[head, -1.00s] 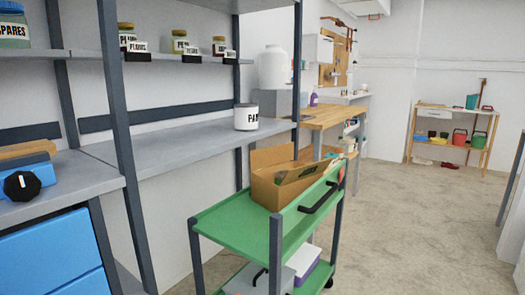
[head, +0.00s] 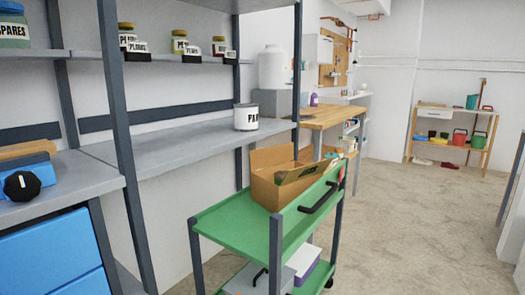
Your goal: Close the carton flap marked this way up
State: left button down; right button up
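An open brown carton (head: 278,194) stands on the top shelf of a green cart (head: 235,222) in the middle of the head view. One flap stands up at its back left. Another flap (head: 300,174), with a dark mark on it, lies slanted along the near right side. The mark is too small to read, so I cannot tell if it says this way up. The carton's inside is mostly hidden. Neither of my grippers is in view.
The cart has a black handle (head: 319,197) and boxes on its lower shelf. Grey shelving (head: 170,137) with jars and a paint can (head: 246,117) stands to the left. A wooden bench (head: 330,115) is behind the cart. Open floor (head: 410,220) lies to the right.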

aim_at(265, 158)
jog(key=i+l+z, duration=0.15)
jog(key=i, duration=0.35)
jog(key=i+l+z, duration=0.15)
jog(key=i, duration=0.35)
